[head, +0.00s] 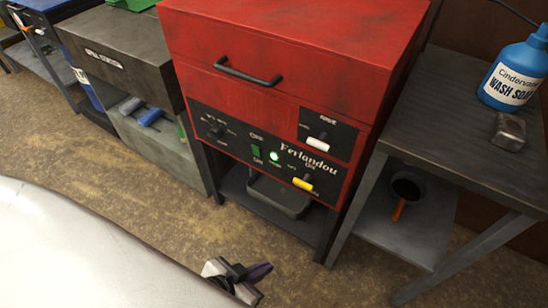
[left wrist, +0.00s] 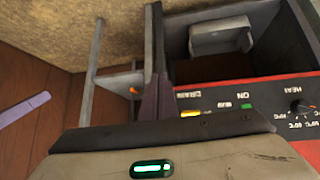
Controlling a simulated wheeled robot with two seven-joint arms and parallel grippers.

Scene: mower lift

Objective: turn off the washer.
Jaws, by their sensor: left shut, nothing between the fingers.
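The red washer (head: 270,85) stands at the centre of the head view, its black control panel (head: 232,148) facing me. On the panel is a small green switch (head: 257,152) between the labels OFF and ON; which way it is set is too small to tell. A green light (head: 275,157) beside it is lit. The left wrist view shows the panel upside down, with the green switch (left wrist: 246,105) near the ON label. My left gripper (head: 262,271) is shut and empty, low in front of the washer and apart from it. My right gripper is not in view.
A yellow-handled drain control (head: 303,184) and a white-handled control (head: 317,144) are on the panel. A grey table (head: 450,120) at right holds a blue wash soap bottle (head: 514,75). A grey cabinet (head: 125,55) stands at left. The floor before the washer is clear.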

